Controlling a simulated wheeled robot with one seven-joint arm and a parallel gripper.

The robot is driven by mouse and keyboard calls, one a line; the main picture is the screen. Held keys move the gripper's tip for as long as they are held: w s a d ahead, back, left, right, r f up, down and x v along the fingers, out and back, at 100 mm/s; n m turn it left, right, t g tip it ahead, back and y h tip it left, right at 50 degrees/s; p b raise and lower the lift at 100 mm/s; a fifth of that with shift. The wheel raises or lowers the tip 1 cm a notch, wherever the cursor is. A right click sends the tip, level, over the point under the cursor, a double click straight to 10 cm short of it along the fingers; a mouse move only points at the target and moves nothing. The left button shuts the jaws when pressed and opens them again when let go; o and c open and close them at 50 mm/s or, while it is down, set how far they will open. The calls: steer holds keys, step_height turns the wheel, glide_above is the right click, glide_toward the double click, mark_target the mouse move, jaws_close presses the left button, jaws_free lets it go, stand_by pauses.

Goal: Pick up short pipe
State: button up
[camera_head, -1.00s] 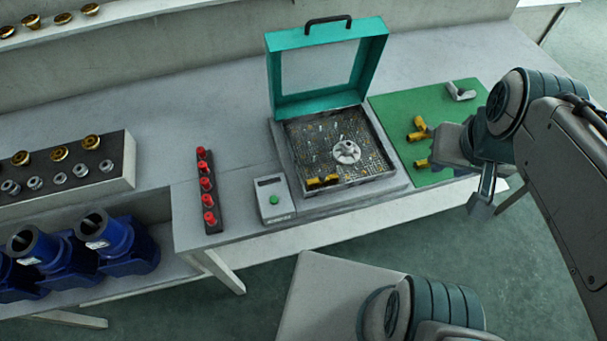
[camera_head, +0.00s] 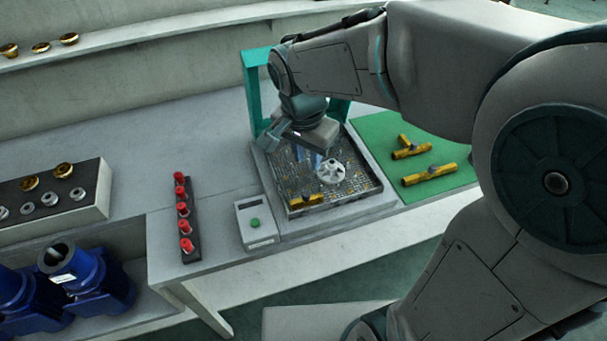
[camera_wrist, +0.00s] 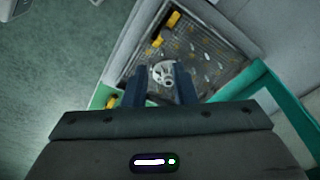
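Two short yellow pieces lie end to end at the tray's front edge in the head view (camera_head: 305,200). They may be the short pipe. In the wrist view they show near the top as yellow pieces (camera_wrist: 173,18). A longer yellow pipe (camera_head: 430,175) and a yellow tee-like piece (camera_head: 411,151) lie on the green mat (camera_head: 385,130). My gripper (camera_head: 322,160) is above the tray, behind the short pieces and close to a pale finned wheel (camera_head: 331,172). In the wrist view its two dark fingers (camera_wrist: 160,88) are apart with nothing held between them.
A control box with a green button (camera_head: 256,226) and a rack of red parts (camera_head: 184,222) stand to the left. Blue pump bodies (camera_head: 88,278) sit on a lower shelf.

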steer(key=a+f, duration=0.2)
glide_above(306, 193)
steer(key=s+a, duration=0.1)
steer(key=shift+m, duration=0.4)
step_height(306, 193, down, 8)
steer(key=shift+r, duration=0.2)
steer(key=shift+w+d+f, duration=0.15)
steer(key=shift+f, duration=0.75)
steer(key=shift+w+d+f, duration=0.1)
steer(key=shift+d+f, duration=0.05)
steer(key=shift+f, duration=0.75)
steer(key=shift+w+d+f, duration=0.15)
steer(key=shift+f, duration=0.75)
jaws_close()
